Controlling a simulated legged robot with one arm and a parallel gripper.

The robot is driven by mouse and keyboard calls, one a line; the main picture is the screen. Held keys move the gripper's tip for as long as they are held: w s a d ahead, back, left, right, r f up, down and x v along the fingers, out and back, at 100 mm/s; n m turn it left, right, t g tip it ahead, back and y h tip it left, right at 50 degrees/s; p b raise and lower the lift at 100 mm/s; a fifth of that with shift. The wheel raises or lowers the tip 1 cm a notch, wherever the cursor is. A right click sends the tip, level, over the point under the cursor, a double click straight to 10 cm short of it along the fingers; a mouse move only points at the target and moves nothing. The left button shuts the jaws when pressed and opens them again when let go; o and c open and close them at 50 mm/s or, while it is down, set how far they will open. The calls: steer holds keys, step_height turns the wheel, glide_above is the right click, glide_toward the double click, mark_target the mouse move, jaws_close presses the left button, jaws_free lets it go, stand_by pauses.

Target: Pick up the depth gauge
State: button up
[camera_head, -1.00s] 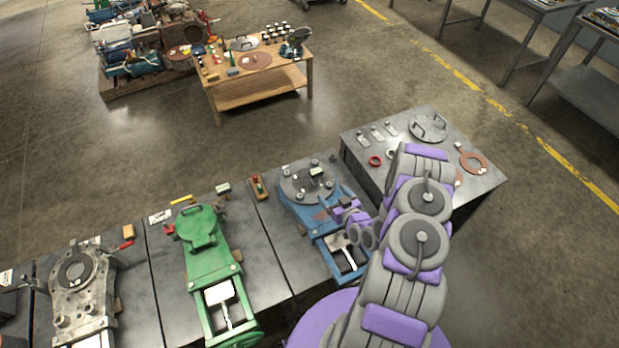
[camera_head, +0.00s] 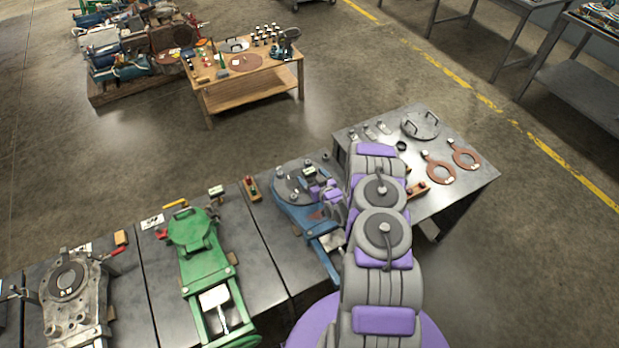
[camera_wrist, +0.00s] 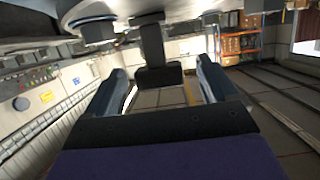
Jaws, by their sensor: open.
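A small dark device with a pale face (camera_head: 311,171), which looks like the depth gauge, is on the round flange of the blue valve (camera_head: 289,187). My gripper (camera_head: 322,187) is beside it in the head view, at the flange's right edge. In the wrist view my gripper (camera_wrist: 163,88) is open, with its two fingers apart. A dark upright post with a block-like end (camera_wrist: 155,55) shows between and beyond the fingertips; it may be the gauge. I cannot tell whether the fingers touch it.
A similar small device (camera_head: 216,191) stands near the green valve (camera_head: 192,232). A grey valve body (camera_head: 75,295) is farther left. The right table (camera_head: 465,187) holds copper-coloured rings and a handled disc (camera_head: 420,125). A wooden table (camera_head: 245,80) stands behind, with open floor between.

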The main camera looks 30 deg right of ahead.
mark_target(312, 177)
steer(key=x, duration=0.4)
steer(key=shift+d+f+b, duration=0.1)
steer(key=shift+d+b, duration=0.05)
steer(key=shift+b, duration=0.2)
steer(key=shift+w, duration=0.45)
steer(key=c, duration=1.5)
